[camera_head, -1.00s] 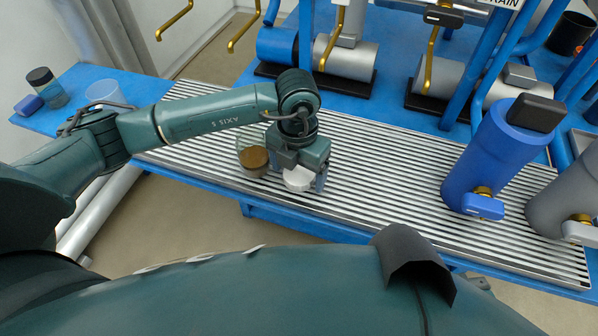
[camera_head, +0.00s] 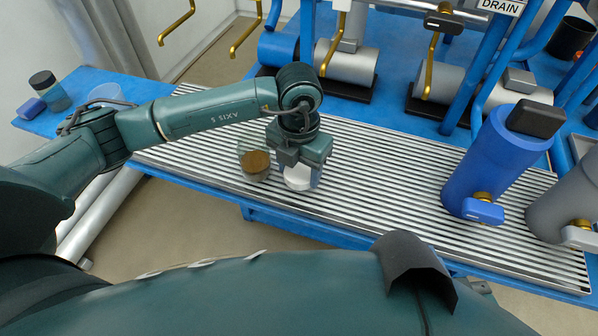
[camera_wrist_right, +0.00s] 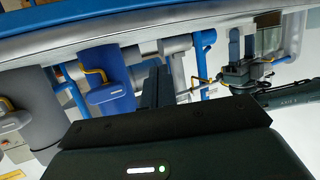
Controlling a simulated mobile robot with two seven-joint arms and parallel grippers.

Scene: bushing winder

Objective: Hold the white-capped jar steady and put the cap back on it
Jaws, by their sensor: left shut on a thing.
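My left gripper (camera_head: 302,176) points down over the slatted grey bench top, shut on a white cap (camera_head: 297,180). The gripper hides part of the cap, and I cannot tell whether a jar is beneath it. A clear glass jar with brown contents (camera_head: 256,164) stands on the slats just left of the gripper; no cap shows on it. My right gripper (camera_wrist_right: 157,88) shows in the right wrist view as two dark fingers side by side, with nothing visible between them. It is away from the jar and cap; my left arm (camera_wrist_right: 243,76) appears there at the right.
A blue cylinder with a black top (camera_head: 497,160) and a grey cylinder (camera_head: 575,200) stand at the right. A dark-lidded jar (camera_head: 48,88), a blue block (camera_head: 31,108) and a clear vessel (camera_head: 105,95) are at the left end. The slats between gripper and blue cylinder are clear.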

